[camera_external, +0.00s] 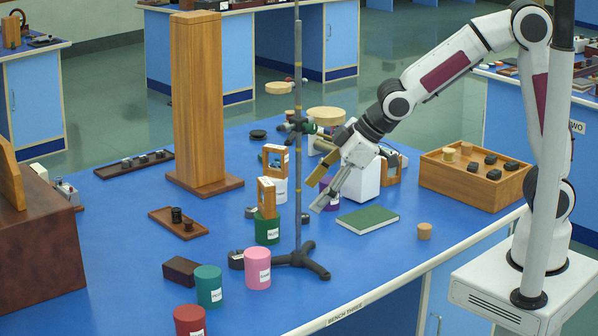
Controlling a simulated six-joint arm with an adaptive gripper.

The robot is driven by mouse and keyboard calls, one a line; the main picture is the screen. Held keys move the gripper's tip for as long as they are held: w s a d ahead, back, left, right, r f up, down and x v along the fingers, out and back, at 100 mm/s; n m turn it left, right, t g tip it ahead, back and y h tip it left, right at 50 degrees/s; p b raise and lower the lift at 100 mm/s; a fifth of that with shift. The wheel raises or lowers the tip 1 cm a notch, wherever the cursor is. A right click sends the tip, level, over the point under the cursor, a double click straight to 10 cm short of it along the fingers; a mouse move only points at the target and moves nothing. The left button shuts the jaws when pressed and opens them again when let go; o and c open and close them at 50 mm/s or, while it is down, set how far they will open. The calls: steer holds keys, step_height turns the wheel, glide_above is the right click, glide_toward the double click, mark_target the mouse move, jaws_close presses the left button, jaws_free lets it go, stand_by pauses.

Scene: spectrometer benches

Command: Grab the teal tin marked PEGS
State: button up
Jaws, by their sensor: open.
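A teal tin (208,287) with a white label stands upright near the front left of the blue bench; its label is too small to read for sure. My gripper (316,195) is open and empty, angled down to the left over the middle of the bench. It is well behind and to the right of the teal tin, with the stand's upright rod and a pink tin (257,270) between them in the picture. A purple tin (331,199) is partly hidden behind my gripper's fingers.
A red tin (190,321) and a dark brown block (181,270) flank the teal tin. A green tin (267,231) stands farther back. The stand's dark three-legged base (299,259) spreads right of the pink tin. A green book (367,219) lies right; a wooden tower (198,100) rises behind.

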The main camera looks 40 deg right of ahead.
mark_target(209, 290)
steer(key=w+a+f+m+t+y, duration=0.1)
steer(key=w+a+f+y, duration=0.1)
steer(key=a+f, duration=0.4)
steer(key=w+a+f+t+y, duration=0.2)
steer(key=a+f, duration=0.4)
steer(key=a, duration=0.8)
steer(key=shift+w+a+m+y, duration=0.15)
steer(key=shift+w+m+y, duration=0.25)
steer(key=shift+w+y, duration=0.65)
steer(key=shift+w+h, duration=0.25)
steer(key=shift+h, duration=0.1)
steer(key=shift+f, duration=2.85)
steer(key=shift+f, duration=0.7)
steer(key=shift+x, duration=2.45)
steer(key=shift+r, duration=0.1)
